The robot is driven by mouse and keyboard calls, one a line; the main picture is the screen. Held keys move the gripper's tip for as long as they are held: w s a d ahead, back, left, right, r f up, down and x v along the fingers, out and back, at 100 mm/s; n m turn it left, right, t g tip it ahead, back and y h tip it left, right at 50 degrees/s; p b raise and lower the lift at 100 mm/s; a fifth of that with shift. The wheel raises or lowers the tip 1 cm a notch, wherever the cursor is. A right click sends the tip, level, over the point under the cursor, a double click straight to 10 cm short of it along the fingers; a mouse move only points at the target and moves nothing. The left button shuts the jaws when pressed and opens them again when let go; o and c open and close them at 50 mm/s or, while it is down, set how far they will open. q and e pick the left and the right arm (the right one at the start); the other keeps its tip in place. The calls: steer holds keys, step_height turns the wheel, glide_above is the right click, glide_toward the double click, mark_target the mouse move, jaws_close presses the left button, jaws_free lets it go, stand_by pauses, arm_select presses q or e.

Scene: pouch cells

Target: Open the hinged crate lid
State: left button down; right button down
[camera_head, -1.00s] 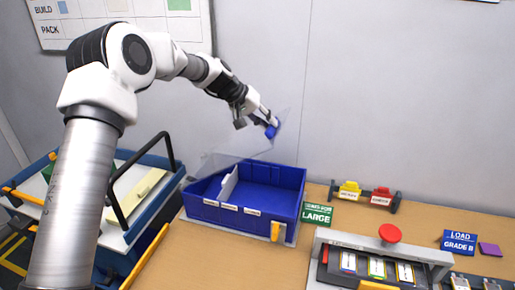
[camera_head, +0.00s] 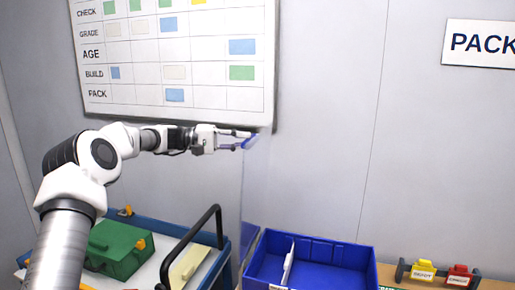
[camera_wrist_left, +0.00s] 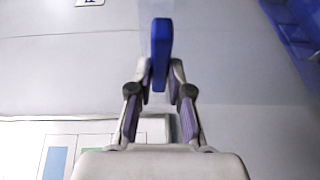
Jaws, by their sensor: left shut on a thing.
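The blue crate (camera_head: 367,265) stands at the bottom middle of the head view, its front cut off by the frame edge. Its clear lid (camera_head: 250,195) stands roughly upright at the crate's left side, seen nearly edge-on and hard to make out. The lid's blue handle (camera_head: 250,143) is at its top edge and also shows in the left wrist view (camera_wrist_left: 161,50). My left gripper (camera_head: 243,139) is shut on the handle, high above the crate. The crate's blue wall shows at the top right of the wrist view (camera_wrist_left: 293,25). My right gripper is not in view.
A white divider (camera_head: 288,262) stands inside the crate. Left of it is a blue-rimmed cart (camera_head: 160,226) with a green box (camera_head: 120,250) and a black handle bar (camera_head: 190,238). A wall chart (camera_head: 180,108) hangs behind the gripper. Yellow (camera_head: 423,270) and red (camera_head: 458,275) tags stand right.

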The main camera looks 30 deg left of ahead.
arm_select(q)
steer(key=shift+n+t+h, duration=0.3)
steer(key=shift+h, duration=0.1)
steer(key=shift+s+a, duration=0.25)
steer(key=shift+a, duration=0.8)
steer(key=shift+s+a, duration=0.2)
steer(key=shift+a, duration=0.8)
steer(key=shift+r, duration=0.1)
steer(key=c, duration=1.1)
jaws_free()
steer(key=shift+w, duration=0.1)
steer(key=v, duration=1.1)
steer(key=shift+a+f, duration=0.3)
steer(key=shift+f, duration=0.05)
